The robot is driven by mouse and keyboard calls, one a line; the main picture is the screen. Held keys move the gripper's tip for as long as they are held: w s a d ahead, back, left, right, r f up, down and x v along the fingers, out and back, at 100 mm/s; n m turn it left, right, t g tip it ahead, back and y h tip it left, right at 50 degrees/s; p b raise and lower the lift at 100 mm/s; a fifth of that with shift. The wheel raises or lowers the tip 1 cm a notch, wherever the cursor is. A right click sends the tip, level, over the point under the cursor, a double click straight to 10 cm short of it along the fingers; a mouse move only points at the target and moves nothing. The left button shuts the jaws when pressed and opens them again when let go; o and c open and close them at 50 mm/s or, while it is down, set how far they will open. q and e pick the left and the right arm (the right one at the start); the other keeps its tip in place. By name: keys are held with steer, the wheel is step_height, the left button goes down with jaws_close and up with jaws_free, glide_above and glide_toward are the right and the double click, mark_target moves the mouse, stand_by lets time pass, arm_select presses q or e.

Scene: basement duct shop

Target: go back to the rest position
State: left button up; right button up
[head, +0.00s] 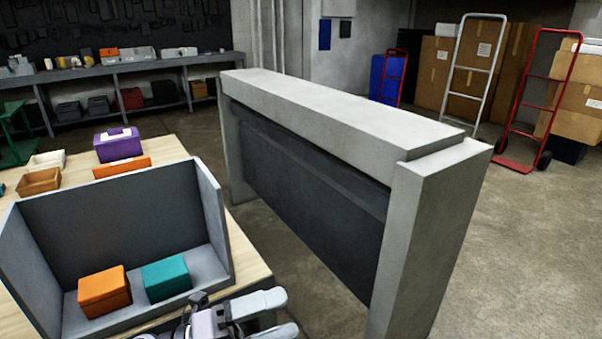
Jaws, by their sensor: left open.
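My left gripper (277,315) shows at the bottom edge of the head view, with its two pale fingers apart and nothing seen between them. It is just right of and in front of a grey open-fronted bin (215,215). Inside the bin an orange box (104,291) and a teal box (167,279) sit side by side on its floor. The gripper is apart from both boxes in the picture. Most of the left arm is cut off by the bottom edge. My right gripper is not in view.
The bin stands on a wooden table (245,262) with a purple box (118,145), an orange piece (121,167) and a brown tray (39,182) behind it. A tall grey concrete-like partition (330,115) stands close to the right. Hand trucks and cartons (438,75) are farther back.

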arm_select(q)
steer(key=a+f+n+t+y, duration=1)
steer(key=f+n+t+y, duration=0.15)
steer(key=n, duration=1.15)
steer(key=s+a+f+n+g+y, duration=0.2)
steer(key=s+a+f+n+g, duration=0.1)
steer(key=s+f, duration=0.3)
steer(key=s+a+f+n+g+y, duration=0.3)
steer(key=s+f+n, duration=0.2)
steer(key=f, duration=0.2)
steer(key=shift+s+a+n+g, duration=0.15)
steer(key=shift+s+n+g, duration=0.15)
steer(key=shift+s+g, duration=0.1)
